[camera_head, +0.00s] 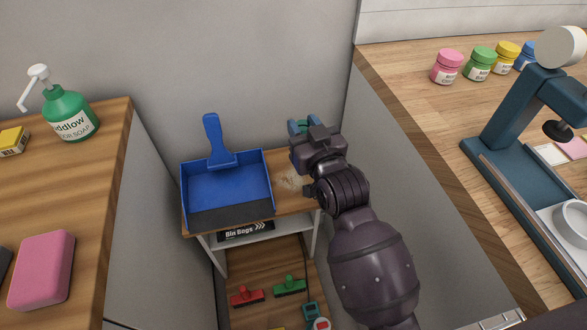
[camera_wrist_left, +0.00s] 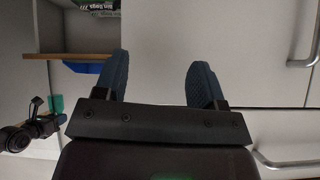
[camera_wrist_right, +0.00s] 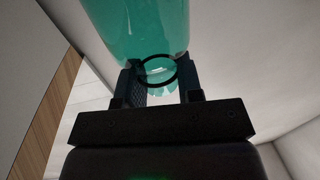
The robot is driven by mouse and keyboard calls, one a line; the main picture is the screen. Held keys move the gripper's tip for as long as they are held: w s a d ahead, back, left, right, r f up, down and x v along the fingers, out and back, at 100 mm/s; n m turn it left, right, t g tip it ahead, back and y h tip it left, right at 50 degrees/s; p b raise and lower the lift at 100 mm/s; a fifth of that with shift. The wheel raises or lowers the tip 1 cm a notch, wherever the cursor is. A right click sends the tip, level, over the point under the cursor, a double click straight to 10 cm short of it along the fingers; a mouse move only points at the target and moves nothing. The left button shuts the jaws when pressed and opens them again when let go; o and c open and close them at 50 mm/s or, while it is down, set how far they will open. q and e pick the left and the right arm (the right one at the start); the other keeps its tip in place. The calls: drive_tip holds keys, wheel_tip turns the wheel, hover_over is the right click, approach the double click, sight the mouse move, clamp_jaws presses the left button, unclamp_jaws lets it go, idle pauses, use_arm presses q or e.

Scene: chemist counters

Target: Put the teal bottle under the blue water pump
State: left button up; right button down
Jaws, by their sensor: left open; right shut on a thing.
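The teal bottle (camera_wrist_right: 145,30) is translucent and fills the top of the right wrist view, between the fingers of my right gripper (camera_wrist_right: 160,85). My right gripper (camera_head: 302,127) is shut on it, at the back of the low wooden shelf in the head view. My own wrist hides most of the bottle there. The bottle also shows as a small teal block (camera_wrist_left: 56,104) in the left wrist view. My left gripper (camera_wrist_left: 160,85) is open and empty, facing white drawer fronts; it is out of the head view. I cannot clearly identify a blue water pump.
A dark blue stand (camera_head: 520,130) and several colored jars are on the right counter (camera_head: 410,70). A green soap bottle (camera_head: 70,113) stands on the left counter (camera_head: 95,150).

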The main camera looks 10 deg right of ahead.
wheel_tip(320, 180, down, 7)
drive_tip(key=shift+f+b, duration=0.15)
drive_tip(key=shift+b, duration=0.95)
drive_tip(key=shift+f, duration=0.25)
wheel_tip(320, 180, down, 6)
drive_tip(key=shift+r+b, duration=0.1)
drive_tip(key=shift+b, duration=1.1)
use_arm(q)
drive_tip(key=w+m, duration=0.1)
drive_tip(key=w+d+t, duration=0.1)
drive_tip(key=shift+w+d+r+m+h, duration=0.1)
drive_tip(key=shift+w+d+m+h, duration=0.05)
drive_tip(key=shift+w+m+h, duration=0.2)
use_arm(e)
drive_tip(key=shift+r, duration=0.2)
drive_tip(key=shift+f, duration=0.25)
drive_tip(key=c, duration=0.8)
unclamp_jaws()
use_arm(q)
drive_tip(key=shift+s+f, duration=0.15)
drive_tip(key=shift+f, duration=0.1)
